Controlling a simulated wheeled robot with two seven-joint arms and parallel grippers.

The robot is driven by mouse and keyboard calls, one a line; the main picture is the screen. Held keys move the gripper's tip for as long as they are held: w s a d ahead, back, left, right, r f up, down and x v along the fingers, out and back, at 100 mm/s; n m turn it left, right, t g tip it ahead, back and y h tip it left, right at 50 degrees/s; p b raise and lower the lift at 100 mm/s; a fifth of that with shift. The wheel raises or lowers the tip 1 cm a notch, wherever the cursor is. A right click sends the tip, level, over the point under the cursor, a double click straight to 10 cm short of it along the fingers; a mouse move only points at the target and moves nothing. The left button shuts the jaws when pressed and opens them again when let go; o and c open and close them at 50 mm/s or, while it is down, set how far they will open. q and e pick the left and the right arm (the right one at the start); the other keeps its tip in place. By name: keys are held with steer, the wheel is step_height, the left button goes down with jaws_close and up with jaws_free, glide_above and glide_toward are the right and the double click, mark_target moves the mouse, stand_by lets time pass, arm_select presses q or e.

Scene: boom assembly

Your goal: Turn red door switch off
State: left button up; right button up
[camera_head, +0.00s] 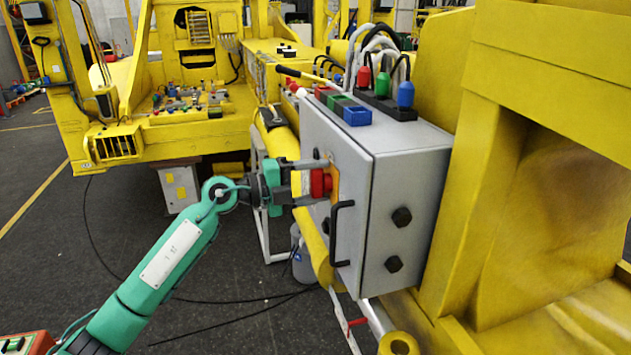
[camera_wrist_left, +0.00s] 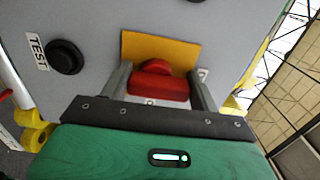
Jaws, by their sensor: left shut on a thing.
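The red door switch (camera_head: 320,183) sits on the front door of the grey cabinet (camera_head: 340,150), with a yellow-orange plate (camera_wrist_left: 160,48) behind it. My left gripper (camera_head: 308,183) comes in from the left and is shut on the switch. In the left wrist view the red switch handle (camera_wrist_left: 158,88) lies crosswise between the two grey fingers (camera_wrist_left: 162,88), one on each side. The fingertips reach close to the plate. My right gripper is not in view.
A black door handle (camera_head: 336,233) stands out below the switch. A black button (camera_wrist_left: 65,56) labelled TEST is beside the plate. Coloured connectors (camera_head: 383,85) and cables top the cabinet. Yellow machine structure (camera_head: 480,130) is at right; open floor (camera_head: 215,290) lies below my arm.

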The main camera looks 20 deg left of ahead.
arm_select(q)
steer(key=o, duration=1)
steer(key=shift+a, duration=0.1)
steer(key=shift+s+a+f, duration=0.1)
steer(key=shift+a, duration=0.05)
steer(key=b+v, duration=0.7)
steer(key=v, duration=0.6)
steer(key=shift+s+a, duration=0.1)
steer(key=shift+a, duration=0.05)
